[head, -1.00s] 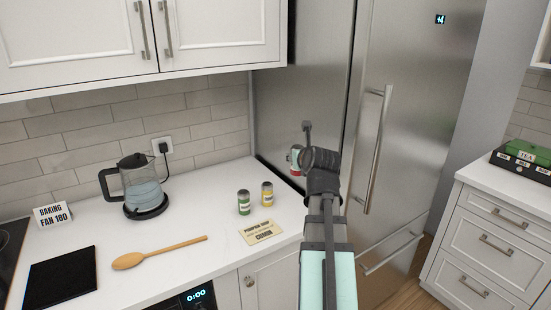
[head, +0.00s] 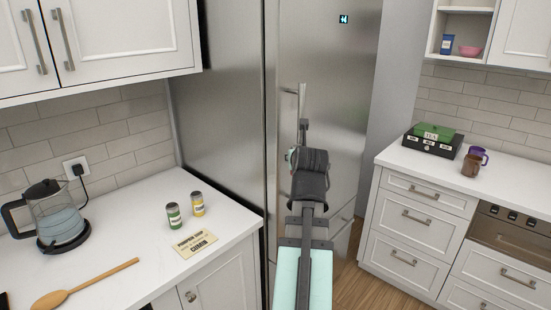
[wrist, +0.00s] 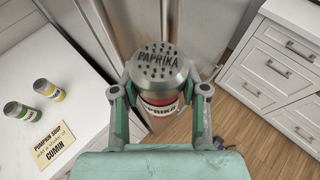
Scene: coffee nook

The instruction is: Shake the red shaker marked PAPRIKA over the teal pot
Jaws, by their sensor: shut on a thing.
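The shaker (wrist: 158,68) has a silver lid with holes and the word PAPRIKA, and a red body with a pale label. My gripper (wrist: 163,95) is shut on its sides, one finger on each side, in the wrist view. The lid faces the wrist camera. In the head view my gripper (head: 297,156) is in front of the steel fridge, above floor level and off the counter; the wrist hides nearly all of the shaker there. No teal pot shows in either view.
Green (head: 174,216) and yellow (head: 198,204) shakers stand on the left counter beside a card (head: 195,243) reading PUMPKIN SOUP and CUMIN. A kettle (head: 60,218) and wooden spoon (head: 85,284) are farther left.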

